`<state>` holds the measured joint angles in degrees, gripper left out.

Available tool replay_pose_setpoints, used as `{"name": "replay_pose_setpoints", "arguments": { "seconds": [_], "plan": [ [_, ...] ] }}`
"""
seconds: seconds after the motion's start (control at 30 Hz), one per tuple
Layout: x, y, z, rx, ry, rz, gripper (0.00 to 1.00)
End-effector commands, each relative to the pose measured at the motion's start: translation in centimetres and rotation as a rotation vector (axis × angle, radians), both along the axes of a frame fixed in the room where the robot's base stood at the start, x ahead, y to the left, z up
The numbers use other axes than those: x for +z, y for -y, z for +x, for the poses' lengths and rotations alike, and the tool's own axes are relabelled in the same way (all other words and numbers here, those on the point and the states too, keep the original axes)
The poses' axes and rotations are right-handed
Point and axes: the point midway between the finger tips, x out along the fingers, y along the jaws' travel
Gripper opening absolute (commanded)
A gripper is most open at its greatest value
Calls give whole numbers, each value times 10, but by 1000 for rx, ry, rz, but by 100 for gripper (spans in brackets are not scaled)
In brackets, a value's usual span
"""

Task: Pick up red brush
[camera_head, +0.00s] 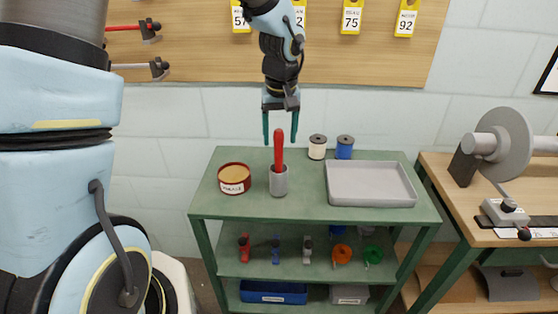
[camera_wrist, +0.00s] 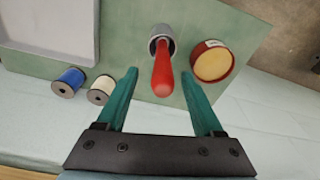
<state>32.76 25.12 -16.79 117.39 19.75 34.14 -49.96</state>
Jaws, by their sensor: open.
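The red brush (camera_head: 278,147) stands upright in a small grey cup (camera_head: 278,182) on the top of the green shelf cart. Only its red handle shows; its lower end is hidden in the cup. My gripper (camera_head: 281,142) is open and empty, pointing down at the handle from above. In the wrist view, the red brush (camera_wrist: 162,74) shows between the two green fingers of my gripper (camera_wrist: 164,78), nearer the right one. The grey cup (camera_wrist: 161,38) lies beyond the fingertips. I cannot tell whether a finger touches the handle.
Left of the cup is a round red-and-tan tin (camera_head: 234,178). A white spool (camera_head: 317,147) and a blue spool (camera_head: 345,147) stand behind right. A grey tray (camera_head: 370,203) fills the cart's right side. A wooden bench (camera_head: 460,215) stands further right. The cart's front middle is bare.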

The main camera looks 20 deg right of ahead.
Motion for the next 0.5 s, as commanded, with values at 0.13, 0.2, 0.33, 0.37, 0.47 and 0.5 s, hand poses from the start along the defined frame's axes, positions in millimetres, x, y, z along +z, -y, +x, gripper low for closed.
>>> {"name": "replay_pose_setpoints", "arguments": {
  "seconds": [0.13, 0.2, 0.33, 0.37, 0.47, 0.5],
  "plan": [
    [-20, -3, 0, -1, -6, 4, 69],
    [-31, -2, 2, -2, -4, 3, 69],
    [-40, -2, 3, -1, -3, 2, 69],
    [-41, -2, 4, -2, -2, 2, 69],
    [-42, -2, 4, -1, -1, 0, 69],
    [-42, -2, 4, -1, -1, 0, 69]
  ]
}}
